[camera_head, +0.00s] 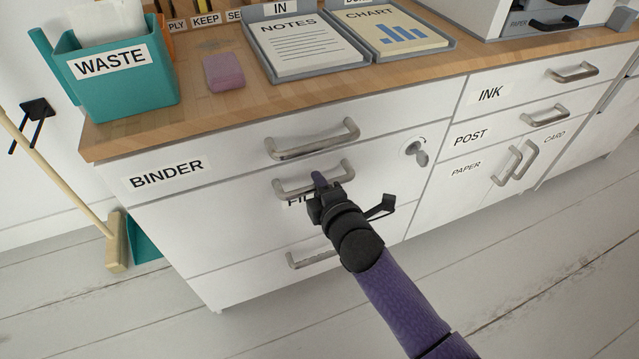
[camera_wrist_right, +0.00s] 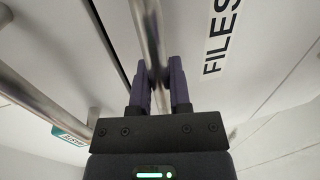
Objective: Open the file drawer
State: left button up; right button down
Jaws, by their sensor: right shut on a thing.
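The file drawer (camera_head: 222,215) is the middle drawer in the left stack of the white cabinet. Its label, reading FILES (camera_wrist_right: 221,38) in the right wrist view, is partly hidden behind my gripper in the head view. Its front looks flush with the drawers around it. My right gripper (camera_head: 318,180) is at the drawer's metal bar handle (camera_head: 290,187). In the wrist view the two purple fingers (camera_wrist_right: 161,85) are on either side of the handle bar (camera_wrist_right: 150,40), shut on it. My left gripper does not show.
The binder drawer (camera_head: 225,164) with its own handle (camera_head: 313,141) is directly above, and another handle (camera_head: 308,260) is below. A key lock (camera_head: 417,153) is to the right. A teal waste bin (camera_head: 125,85) and trays stand on the wooden top. The floor in front is clear.

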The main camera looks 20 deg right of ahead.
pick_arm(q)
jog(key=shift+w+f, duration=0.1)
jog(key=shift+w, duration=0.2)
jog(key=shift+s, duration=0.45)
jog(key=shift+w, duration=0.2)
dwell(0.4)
